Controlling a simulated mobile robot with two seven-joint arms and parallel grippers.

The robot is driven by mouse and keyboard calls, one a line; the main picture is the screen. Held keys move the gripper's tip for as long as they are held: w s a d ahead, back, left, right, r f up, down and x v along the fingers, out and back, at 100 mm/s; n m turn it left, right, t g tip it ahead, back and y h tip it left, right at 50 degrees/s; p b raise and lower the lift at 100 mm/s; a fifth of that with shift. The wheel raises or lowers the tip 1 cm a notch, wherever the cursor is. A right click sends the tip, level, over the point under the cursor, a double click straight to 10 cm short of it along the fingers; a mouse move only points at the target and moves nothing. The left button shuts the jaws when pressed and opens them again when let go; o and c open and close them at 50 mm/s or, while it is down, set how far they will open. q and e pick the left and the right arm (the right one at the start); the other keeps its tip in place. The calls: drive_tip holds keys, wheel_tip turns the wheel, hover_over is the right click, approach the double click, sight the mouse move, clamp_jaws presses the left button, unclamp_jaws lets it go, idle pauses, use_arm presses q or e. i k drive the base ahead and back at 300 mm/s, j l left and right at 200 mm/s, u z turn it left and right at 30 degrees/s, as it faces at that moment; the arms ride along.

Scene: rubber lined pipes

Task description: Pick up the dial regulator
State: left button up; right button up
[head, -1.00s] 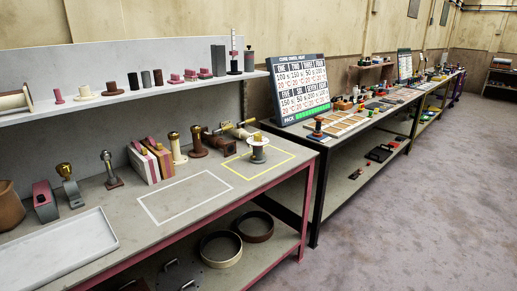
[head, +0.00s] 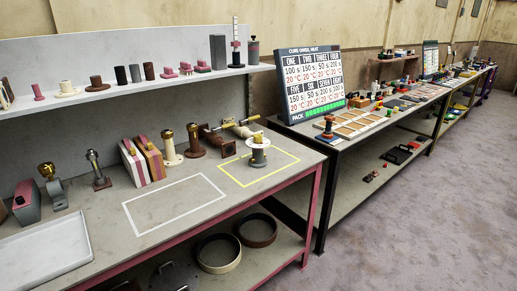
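No thing in the head view is clearly marked as the dial regulator, and no dial face can be made out. Several brass-topped fittings stand on the near bench: one with a round brass head on a grey base (head: 53,186), a slim one on a dark base (head: 97,170), a cream flanged pipe (head: 170,146) and a brown flanged pipe (head: 193,141). A grey-and-white flanged piece with a brass top (head: 258,151) stands upright inside the yellow outline. Neither of my grippers is in view.
The near bench (head: 110,260) has a clear white-outlined area (head: 175,204) and a white tray (head: 45,250). Pink-and-cream blocks (head: 142,160) stand behind. A shelf (head: 140,87) holds small parts. A sign (head: 310,83) stands on the second bench. Open floor (head: 430,220) lies right.

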sight(257, 160)
drive_tip(key=i+l+u, duration=0.1)
drive_tip(key=i+l, duration=0.2)
drive_tip(key=i+l+u, duration=0.1)
drive_tip(key=i+l, duration=0.2)
drive_tip(key=l, duration=0.15)
drive_tip(key=i+l+u, duration=0.1)
drive_tip(key=i+l, duration=0.15)
drive_tip(key=l, duration=0.2)
drive_tip(key=i+l+u, duration=0.15)
drive_tip(key=l, duration=0.25)
drive_tip(key=i+l+u, duration=0.1)
drive_tip(key=i+l, duration=0.25)
drive_tip(key=l, duration=0.15)
drive_tip(key=i+l+u, duration=0.1)
drive_tip(key=l, duration=0.4)
drive_tip(key=i+l+u, duration=0.1)
drive_tip(key=i+l, duration=0.2)
drive_tip(key=l, duration=0.2)
drive_tip(key=i+l+u, duration=0.1)
drive_tip(key=l, duration=0.4)
drive_tip(key=i, duration=0.1)
